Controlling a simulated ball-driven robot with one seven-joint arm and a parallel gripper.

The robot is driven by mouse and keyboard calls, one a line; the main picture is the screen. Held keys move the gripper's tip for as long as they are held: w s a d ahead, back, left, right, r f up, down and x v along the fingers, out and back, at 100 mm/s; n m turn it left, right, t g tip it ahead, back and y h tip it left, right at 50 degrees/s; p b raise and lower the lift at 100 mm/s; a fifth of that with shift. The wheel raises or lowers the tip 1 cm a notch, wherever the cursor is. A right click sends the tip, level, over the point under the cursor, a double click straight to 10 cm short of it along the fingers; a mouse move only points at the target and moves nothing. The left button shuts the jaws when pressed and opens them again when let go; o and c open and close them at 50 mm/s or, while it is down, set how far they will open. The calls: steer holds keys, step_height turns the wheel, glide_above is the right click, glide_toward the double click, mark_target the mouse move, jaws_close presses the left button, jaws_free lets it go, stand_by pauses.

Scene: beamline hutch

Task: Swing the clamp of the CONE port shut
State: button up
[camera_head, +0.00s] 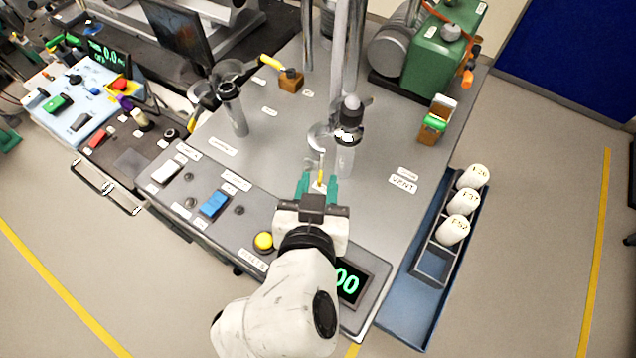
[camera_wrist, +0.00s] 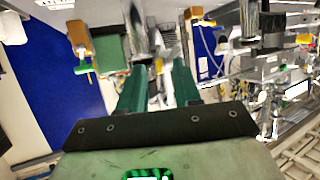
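Two upright metal ports stand on the grey bench. The middle port (camera_head: 345,155) has a dark-topped piece on it and a metal clamp (camera_head: 318,137) at its left side. The clamp's yellow handle (camera_head: 321,172) points toward me. My gripper (camera_head: 318,184) has green fingers spread on either side of this handle, with gaps showing; the handle also appears between the fingertips (camera_wrist: 158,80) in the wrist view. The left port (camera_head: 236,112) has another clamp (camera_head: 228,70) with a yellow handle (camera_head: 270,62). I cannot read which port is labelled CONE.
Thick vertical posts (camera_head: 341,60) rise behind the middle port. A green box (camera_head: 442,50) stands back right. A blue tray (camera_head: 407,312) with white F-labelled containers (camera_head: 453,229) lies along the right edge. A yellow button (camera_head: 263,241) and blue switch (camera_head: 214,204) sit on the front panel.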

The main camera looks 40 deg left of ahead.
steer(key=shift+c, duration=0.4)
jaws_close()
stand_by(0.9)
